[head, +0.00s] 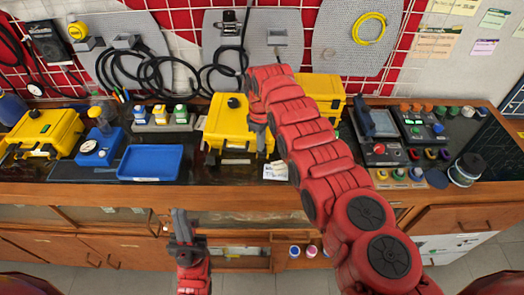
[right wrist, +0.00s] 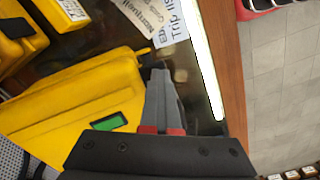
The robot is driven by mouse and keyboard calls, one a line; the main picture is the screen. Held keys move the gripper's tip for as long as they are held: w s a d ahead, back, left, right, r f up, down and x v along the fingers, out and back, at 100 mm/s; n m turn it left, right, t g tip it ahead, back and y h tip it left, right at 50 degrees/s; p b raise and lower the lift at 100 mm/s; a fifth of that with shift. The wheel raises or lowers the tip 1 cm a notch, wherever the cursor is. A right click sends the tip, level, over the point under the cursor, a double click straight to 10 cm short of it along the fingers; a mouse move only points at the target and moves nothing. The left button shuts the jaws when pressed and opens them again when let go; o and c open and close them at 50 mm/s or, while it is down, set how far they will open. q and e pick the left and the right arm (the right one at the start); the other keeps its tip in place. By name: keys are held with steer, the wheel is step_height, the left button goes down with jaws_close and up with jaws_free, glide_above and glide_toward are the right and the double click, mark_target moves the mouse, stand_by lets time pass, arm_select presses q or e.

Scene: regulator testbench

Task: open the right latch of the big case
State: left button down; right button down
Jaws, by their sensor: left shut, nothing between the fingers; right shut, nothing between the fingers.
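The big yellow case (head: 226,124) stands on the counter in the middle of the head view, with a dark handle on top. My right arm and gripper cover its right side, and I cannot make out the right latch. My right gripper (head: 262,143) is shut and empty, low at the right part of the case's front. In the right wrist view its closed fingers (right wrist: 161,80) lie close beside the yellow case (right wrist: 85,105), which carries a green label; contact is unclear. My left gripper (head: 180,219) is shut and empty, in front of the counter, away from the case.
Another yellow case (head: 322,88) stands partly behind my right arm. A blue tray (head: 151,162) and a third yellow case (head: 45,130) lie left. A white card (head: 275,170) lies near the counter edge. Control boxes (head: 378,152) stand right.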

steer(key=shift+s+d+f+p, duration=0.15)
steer(key=shift+f+p, duration=0.2)
steer(key=shift+p, duration=0.25)
steer(key=shift+s+d+f+p, duration=0.15)
steer(key=shift+f+p, duration=0.15)
steer(key=shift+p, duration=0.3)
stand_by(0.3)
steer(key=shift+s+f+p, duration=0.3)
steer(key=shift+s+p, duration=0.05)
steer(key=shift+p, duration=1.25)
steer(key=shift+s+a+f+p, duration=0.15)
steer(key=shift+s+f+p, duration=0.1)
steer(key=shift+p, duration=0.6)
steer(key=shift+s+a+f+p, duration=0.2)
steer(key=shift+s+f+p, duration=0.6)
steer(key=shift+p, duration=1.1)
